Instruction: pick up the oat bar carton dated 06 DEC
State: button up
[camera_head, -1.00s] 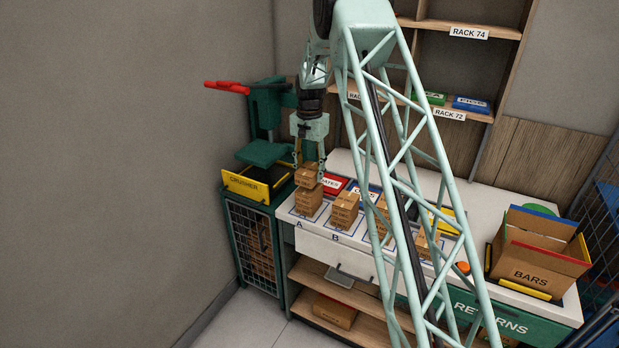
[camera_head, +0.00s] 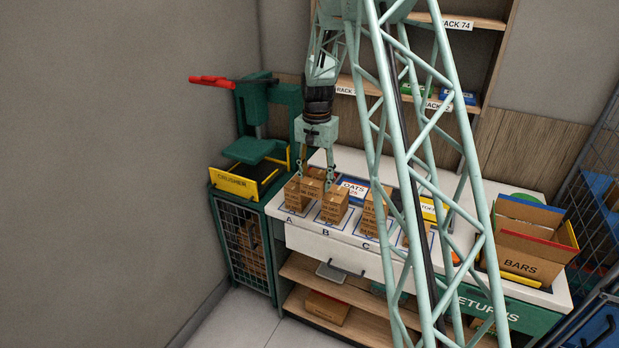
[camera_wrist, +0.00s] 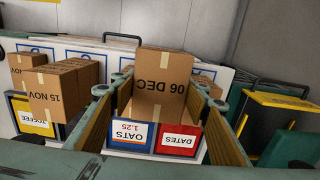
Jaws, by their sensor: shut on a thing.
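My gripper (camera_head: 315,178) is shut on a brown carton (camera_wrist: 160,85) with the print 06 DEC, upside down in the wrist view. The two fingers (camera_wrist: 160,125) stand on either side of it. In the head view this held carton (camera_head: 312,181) is just behind and between the cartons at A (camera_head: 294,197) and B (camera_head: 334,207); whether it touches them I cannot tell. A carton reading 15 NOV (camera_wrist: 50,97) is at the left of the wrist view. More cartons stand at C (camera_head: 374,222), partly hidden by my arm.
An open box marked BARS (camera_head: 530,265) stands at the right end of the white counter. A green crusher (camera_head: 245,182) with a yellow-edged tray is at the left. OATS (camera_wrist: 130,134) and DATES (camera_wrist: 177,141) bins stand along the counter's back.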

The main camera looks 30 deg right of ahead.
aim_at(321, 182)
jog(key=shift+s+d+r, duration=0.1)
jog(key=shift+s+r, duration=0.1)
jog(key=shift+s, duration=1.45)
jog(key=shift+f, duration=0.1)
